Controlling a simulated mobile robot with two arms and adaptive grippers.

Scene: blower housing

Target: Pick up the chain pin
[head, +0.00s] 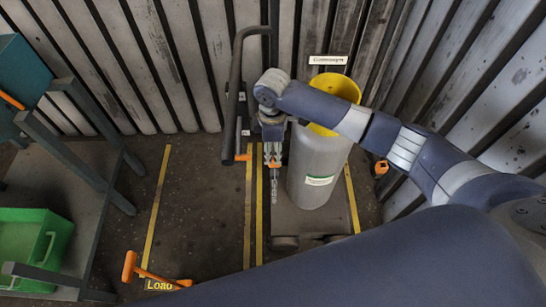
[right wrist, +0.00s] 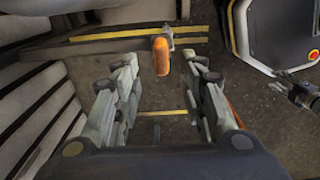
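My right gripper (head: 273,160) points down in the head view, between the dark bent pipe and the grey cylinder. An orange-handled piece, which I take for the chain pin (head: 273,164), shows at its fingertips, with a chain (head: 274,190) hanging below. In the right wrist view the pin's orange handle (right wrist: 161,57) lies ahead of the wide-apart fingers (right wrist: 163,100), with clear space on both sides. The gripper is open, and I see no contact. A dark jointed part at the right edge of that view looks like my left gripper (right wrist: 301,93); its fingers are unclear.
The grey cylinder (head: 312,165) with a yellow rim stands close right of the gripper. The dark pipe (head: 232,100) stands close left. A green bin (head: 30,240) and a teal frame (head: 75,165) are at left. Yellow lines (head: 156,205) mark the open floor.

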